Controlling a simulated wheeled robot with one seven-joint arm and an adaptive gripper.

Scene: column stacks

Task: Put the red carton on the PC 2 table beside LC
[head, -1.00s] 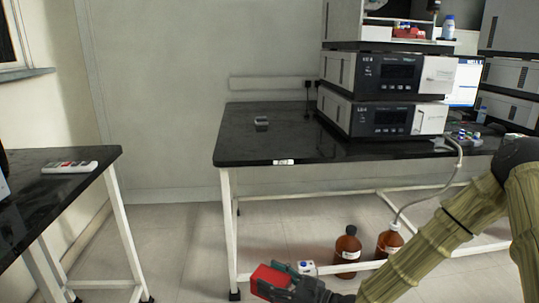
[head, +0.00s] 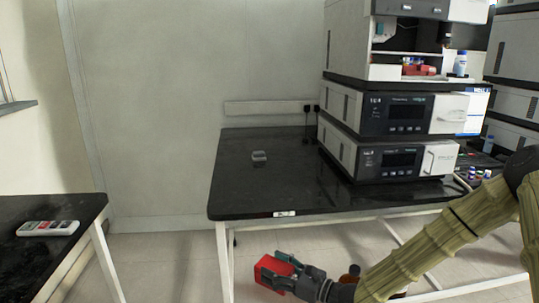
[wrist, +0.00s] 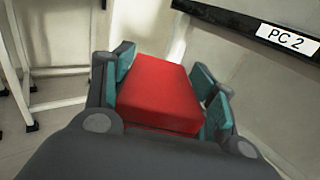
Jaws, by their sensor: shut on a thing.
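The red carton (head: 270,268) is in my gripper (head: 287,270), low in front of the near edge of the black table. In the wrist view the carton (wrist: 160,95) sits between the teal finger pads, which press on its sides. The table (head: 235,190) carries a small label on its front edge, and the wrist view reads this label (wrist: 288,39) as PC 2. The LC stack (head: 400,145) of white and black instrument units stands on the right part of this table. The tabletop left of the stack is mostly clear.
A small grey object (head: 259,156) lies on the tabletop, left of the stack. A second black table (head: 20,265) at left bears a white remote-like item (head: 48,228). A brown bottle (head: 352,272) shows under the table, partly hidden by my arm.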

